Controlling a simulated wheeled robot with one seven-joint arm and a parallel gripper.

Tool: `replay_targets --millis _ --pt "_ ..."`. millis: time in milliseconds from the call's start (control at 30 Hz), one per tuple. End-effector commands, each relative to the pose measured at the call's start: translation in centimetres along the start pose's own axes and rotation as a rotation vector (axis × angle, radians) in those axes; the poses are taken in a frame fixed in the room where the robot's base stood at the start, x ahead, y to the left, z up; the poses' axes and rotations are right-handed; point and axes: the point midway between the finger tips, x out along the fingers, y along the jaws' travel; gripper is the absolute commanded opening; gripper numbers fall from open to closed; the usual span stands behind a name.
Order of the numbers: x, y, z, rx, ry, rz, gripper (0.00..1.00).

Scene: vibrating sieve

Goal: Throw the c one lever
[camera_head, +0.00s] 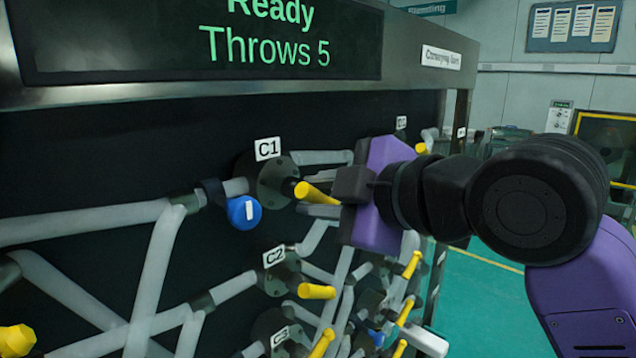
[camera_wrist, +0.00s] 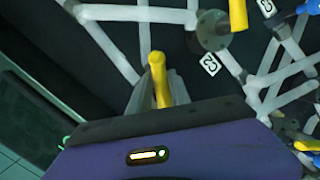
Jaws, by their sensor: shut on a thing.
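The C1 lever is a yellow handle (camera_head: 313,192) on a dark round hub (camera_head: 270,180), below and right of the C1 label (camera_head: 267,149). The handle sticks out to the right and slightly down. My gripper (camera_head: 322,205) is at this handle, its purple body to the right. In the wrist view, my gripper (camera_wrist: 161,92) has its grey fingers on both sides of a yellow handle (camera_wrist: 157,65), shut on it. Part of the handle and one finger are hidden in the head view.
Below are the C2 lever (camera_head: 317,291) and C3 lever (camera_head: 322,344), with several more yellow handles at right. A blue knob (camera_head: 244,212) sits left of C1. Grey pipes (camera_head: 75,222) cross the dark panel. A display (camera_head: 250,40) above reads "Ready" and "Throws 5".

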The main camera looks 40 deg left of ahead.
Motion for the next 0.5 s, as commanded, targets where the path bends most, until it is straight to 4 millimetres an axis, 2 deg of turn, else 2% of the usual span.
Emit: replay_targets --millis 33,500 --pt "0.40 -0.89 -0.20 0.013 0.005 -0.026 0.00" --pt "0.41 -0.95 -0.46 0.040 0.015 -0.034 0.00"
